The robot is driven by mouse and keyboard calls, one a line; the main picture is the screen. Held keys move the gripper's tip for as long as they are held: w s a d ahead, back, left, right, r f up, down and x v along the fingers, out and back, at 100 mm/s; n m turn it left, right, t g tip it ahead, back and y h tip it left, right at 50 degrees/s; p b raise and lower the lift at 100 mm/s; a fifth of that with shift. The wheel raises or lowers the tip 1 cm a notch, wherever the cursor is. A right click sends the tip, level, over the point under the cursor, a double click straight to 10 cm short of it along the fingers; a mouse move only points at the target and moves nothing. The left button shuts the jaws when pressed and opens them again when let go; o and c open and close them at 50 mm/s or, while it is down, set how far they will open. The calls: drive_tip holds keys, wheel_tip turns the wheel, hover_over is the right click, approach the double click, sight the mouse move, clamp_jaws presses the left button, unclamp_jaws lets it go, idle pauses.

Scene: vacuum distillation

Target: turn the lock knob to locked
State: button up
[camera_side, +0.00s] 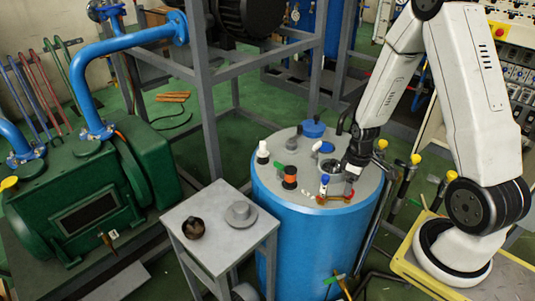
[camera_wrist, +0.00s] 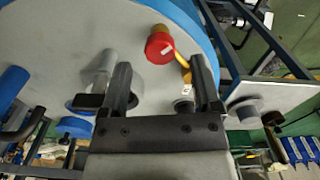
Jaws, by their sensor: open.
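My gripper (camera_side: 345,170) is over the right part of the blue tank's grey lid (camera_side: 275,150), among its fittings. In the wrist view its two dark fingers (camera_wrist: 160,68) stand apart, with nothing held between them. A red round knob (camera_wrist: 159,45) with a small white label shows ahead of the fingers, with a yellow part close beside it. A grey cylindrical fitting (camera_wrist: 103,66) is by the left finger. I cannot tell for sure which fitting is the lock knob, nor whether a finger touches any of them.
Several fittings stand on the lid, including a black-and-orange one (camera_side: 289,177), a white-and-black one (camera_side: 263,152) and a blue cap (camera_side: 313,129). A small grey table (camera_side: 217,252) holds a grey flanged part (camera_side: 241,213) and a dark round part (camera_side: 193,228). A metal frame (camera_side: 210,110) stands behind.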

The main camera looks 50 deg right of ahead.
drive_tip(key=shift+f, duration=1.4)
drive_tip(key=shift+c, duration=0.2)
clamp_jaws()
